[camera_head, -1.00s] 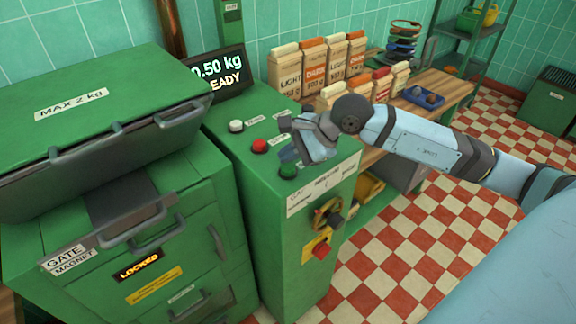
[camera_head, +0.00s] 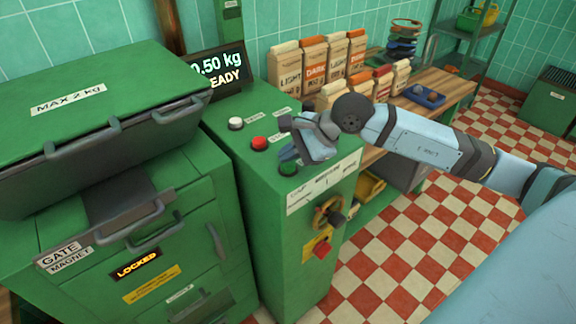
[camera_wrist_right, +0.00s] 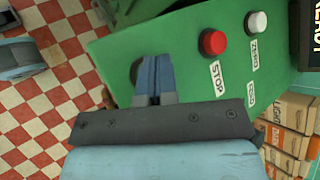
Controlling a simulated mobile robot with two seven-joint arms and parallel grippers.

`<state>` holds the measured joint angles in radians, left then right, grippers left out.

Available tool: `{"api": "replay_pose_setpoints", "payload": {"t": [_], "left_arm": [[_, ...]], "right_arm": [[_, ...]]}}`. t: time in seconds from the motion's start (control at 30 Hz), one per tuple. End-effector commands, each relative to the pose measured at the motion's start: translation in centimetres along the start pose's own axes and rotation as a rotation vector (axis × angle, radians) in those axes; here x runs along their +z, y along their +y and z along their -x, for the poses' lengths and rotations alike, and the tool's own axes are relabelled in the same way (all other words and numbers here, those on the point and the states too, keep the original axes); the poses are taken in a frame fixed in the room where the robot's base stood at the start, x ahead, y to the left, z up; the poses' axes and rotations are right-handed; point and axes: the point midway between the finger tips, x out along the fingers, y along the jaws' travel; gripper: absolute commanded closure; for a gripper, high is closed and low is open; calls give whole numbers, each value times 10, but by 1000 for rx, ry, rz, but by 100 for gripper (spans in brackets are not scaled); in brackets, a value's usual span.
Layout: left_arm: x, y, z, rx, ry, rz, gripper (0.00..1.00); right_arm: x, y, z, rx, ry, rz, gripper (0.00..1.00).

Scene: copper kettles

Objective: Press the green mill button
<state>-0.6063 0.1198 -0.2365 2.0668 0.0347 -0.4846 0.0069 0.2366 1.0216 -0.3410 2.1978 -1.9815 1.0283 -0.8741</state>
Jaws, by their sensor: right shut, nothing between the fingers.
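The green button (camera_head: 288,168) sits on the sloping top of the green control cabinet (camera_head: 225,125), in line with a red button (camera_head: 259,143) and a white button (camera_head: 236,124). My right gripper (camera_head: 287,153) is shut and empty, its fingertips right by the green button. In the right wrist view the shut fingers (camera_wrist_right: 155,75) point at the panel, with a dark green round edge (camera_wrist_right: 136,72) beside them, mostly hidden. I cannot tell whether the fingers touch the button. The red button (camera_wrist_right: 214,42) is clear of them. My left gripper is out of view.
A display (camera_head: 216,72) reads 0.50 kg and READY. A lidded green machine (camera_head: 100,140) stands at left, with a LOCKED sign (camera_head: 138,265). Paper bags (camera_head: 315,65) stand on the wooden bench behind my right arm. The checkered floor (camera_head: 400,260) is open at right.

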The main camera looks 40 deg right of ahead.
Motion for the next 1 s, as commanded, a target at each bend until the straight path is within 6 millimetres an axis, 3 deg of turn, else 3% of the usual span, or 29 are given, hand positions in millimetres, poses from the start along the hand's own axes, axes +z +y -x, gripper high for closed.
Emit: {"api": "replay_pose_setpoints", "payload": {"t": [1.0], "left_arm": [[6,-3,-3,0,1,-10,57]], "right_arm": [[-3,3,-4,0,0,1,100]]}}
